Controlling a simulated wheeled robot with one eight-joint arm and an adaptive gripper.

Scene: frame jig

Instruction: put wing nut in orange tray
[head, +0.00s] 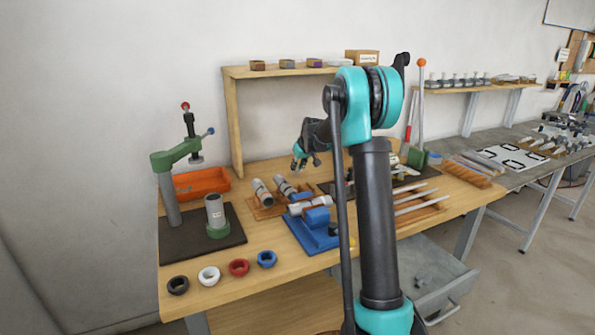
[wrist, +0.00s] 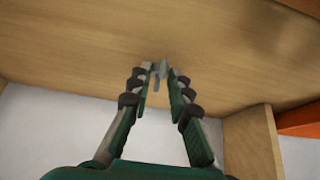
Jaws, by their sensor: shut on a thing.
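My gripper (head: 304,163) is raised above the workbench, right of the orange tray. In the wrist view its fingers (wrist: 158,74) are closed together on a small grey piece, which looks like the wing nut (wrist: 161,68); its details are blurred. The wing nut cannot be made out in the head view. The orange tray (head: 201,181) sits at the back left of the bench, beside the shelf post and behind the green press. Part of the tray also shows at the right edge of the wrist view (wrist: 298,118).
A green press (head: 176,154) with tall levers stands before the tray on a dark mat. Grey cylinders lie on a wooden holder (head: 266,209), near a blue vise (head: 316,232). Several coloured rings line the front edge. The shelf post (head: 234,128) rises beside the tray.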

